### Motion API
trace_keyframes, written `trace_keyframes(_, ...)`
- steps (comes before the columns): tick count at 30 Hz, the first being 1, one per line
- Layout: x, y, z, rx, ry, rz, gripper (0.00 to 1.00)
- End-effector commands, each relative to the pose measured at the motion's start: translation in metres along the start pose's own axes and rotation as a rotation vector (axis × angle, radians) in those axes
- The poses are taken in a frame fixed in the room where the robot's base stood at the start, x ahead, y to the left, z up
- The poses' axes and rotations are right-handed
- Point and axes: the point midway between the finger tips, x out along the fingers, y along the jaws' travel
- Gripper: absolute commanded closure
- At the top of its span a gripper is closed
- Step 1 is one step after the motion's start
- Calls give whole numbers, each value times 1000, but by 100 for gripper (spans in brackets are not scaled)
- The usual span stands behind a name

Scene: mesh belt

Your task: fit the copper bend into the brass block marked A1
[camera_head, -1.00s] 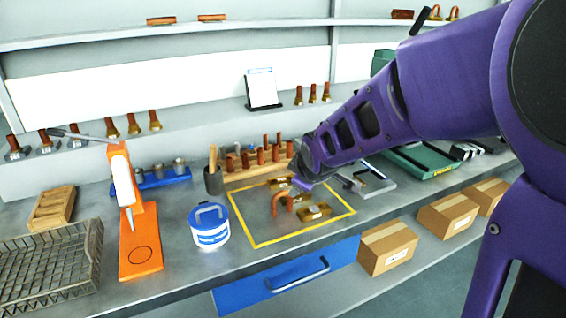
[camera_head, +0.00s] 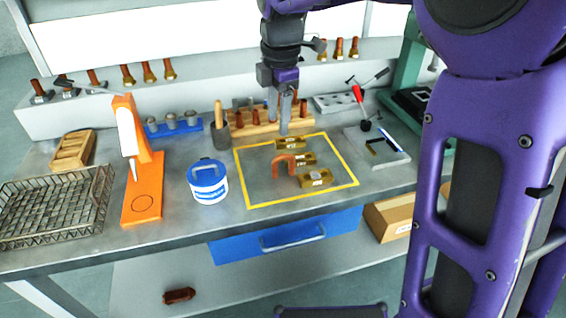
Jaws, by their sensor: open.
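The copper bend (camera_head: 283,162) stands as an arch inside the yellow outlined square, close to the left end of the middle brass block (camera_head: 305,159). I cannot tell whether it touches that block. A rear brass block (camera_head: 291,143) and a front brass block (camera_head: 316,178) also lie in the square. Their labels are too small to read, so I cannot tell which is A1. My gripper (camera_head: 284,131) points down, open and empty, above the rear part of the square. It is apart from the bend and seen nearly edge-on.
Behind my gripper stands a wooden rack (camera_head: 244,126) with several copper pieces. A blue-and-white tub (camera_head: 208,182) and an orange stand (camera_head: 145,190) are to the left. A grey tray (camera_head: 376,146) lies to the right. The square's left part is bare.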

Motion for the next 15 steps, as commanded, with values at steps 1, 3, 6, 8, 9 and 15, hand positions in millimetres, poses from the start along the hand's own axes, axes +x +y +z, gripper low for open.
trace_keyframes(1,16,-1,0,0,1,-5,43)
trace_keyframes(3,31,-1,0,1,1,-5,43)
trace_keyframes(6,53,-1,0,2,1,-4,43)
trace_keyframes(8,65,-1,0,2,1,-4,43)
trace_keyframes(9,72,0,0,2,1,-2,43)
trace_keyframes(15,92,0,0,2,0,0,43)
